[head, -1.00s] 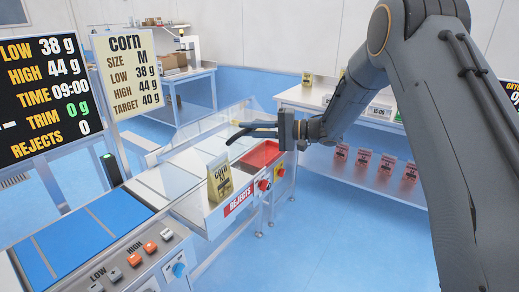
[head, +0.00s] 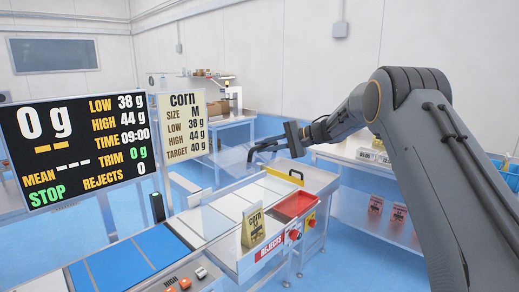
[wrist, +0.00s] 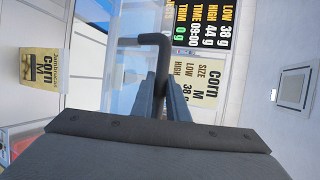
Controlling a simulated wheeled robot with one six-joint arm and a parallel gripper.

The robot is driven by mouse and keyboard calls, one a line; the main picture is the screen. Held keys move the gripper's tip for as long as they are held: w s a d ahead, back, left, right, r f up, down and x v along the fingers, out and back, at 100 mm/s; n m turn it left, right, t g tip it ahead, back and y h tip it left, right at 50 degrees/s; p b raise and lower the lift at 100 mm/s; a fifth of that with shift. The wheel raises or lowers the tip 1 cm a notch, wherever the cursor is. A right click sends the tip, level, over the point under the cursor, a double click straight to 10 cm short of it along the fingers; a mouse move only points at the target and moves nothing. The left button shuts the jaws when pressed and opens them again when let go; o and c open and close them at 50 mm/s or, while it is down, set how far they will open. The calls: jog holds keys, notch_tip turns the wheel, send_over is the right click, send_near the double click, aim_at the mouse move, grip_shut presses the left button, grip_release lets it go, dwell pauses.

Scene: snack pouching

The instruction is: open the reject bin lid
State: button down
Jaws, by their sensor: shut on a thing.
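My gripper (head: 284,143) is shut on a dark bent bar handle (head: 262,148). In the wrist view the fingertips (wrist: 160,82) are closed on this handle (wrist: 157,45). A clear panel, apparently the reject bin lid (head: 235,160), hangs by the handle, raised and tilted; its edges are faint. The red reject bin (head: 297,204) stands below and to the right of the panel, beside the REJECTS label (head: 269,248). Its top shows uncovered in the head view.
A corn pouch (head: 253,226) stands on the white line beside the bin; it also shows in the wrist view (wrist: 41,68). The weight display (head: 80,145) and corn sign (head: 186,128) stand left. A shelved bench (head: 350,152) is behind my arm.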

jog(key=shift+a+f, duration=0.1)
jog(key=shift+f, duration=0.05)
jog(key=c, duration=1.7)
grip_release()
jog(key=shift+c, duration=0.2)
jog(key=b+v, duration=0.3)
jog(key=v, duration=0.5)
jog(key=shift+s, duration=0.1)
